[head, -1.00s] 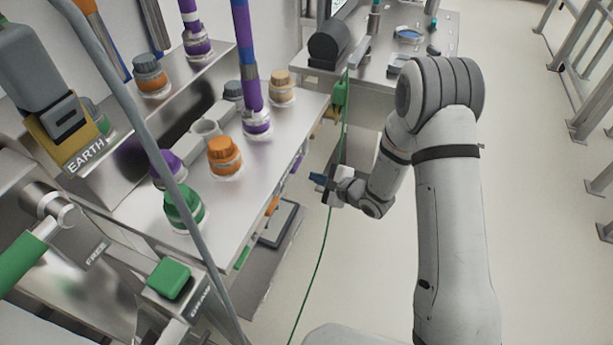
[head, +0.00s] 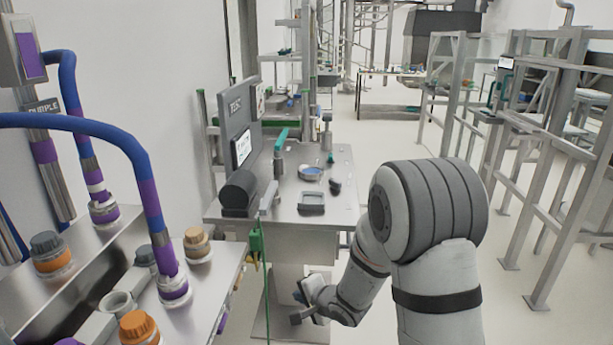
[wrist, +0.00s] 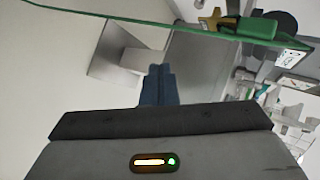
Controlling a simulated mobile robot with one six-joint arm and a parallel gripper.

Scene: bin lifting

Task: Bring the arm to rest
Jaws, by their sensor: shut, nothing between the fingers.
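My gripper (head: 300,300) is at the lower middle of the head view, at the end of my folded arm, low in front of the steel test table (head: 330,215). In the wrist view my gripper's dark blue fingers (wrist: 158,85) are together with nothing between them. The gripper touches nothing that I can see.
A steel bench (head: 215,285) with capped fittings and purple-blue hoses stands at the left. A green cable (head: 266,300) hangs near my gripper and crosses the wrist view's top. Metal frames (head: 550,190) stand at the right. The floor between is clear.

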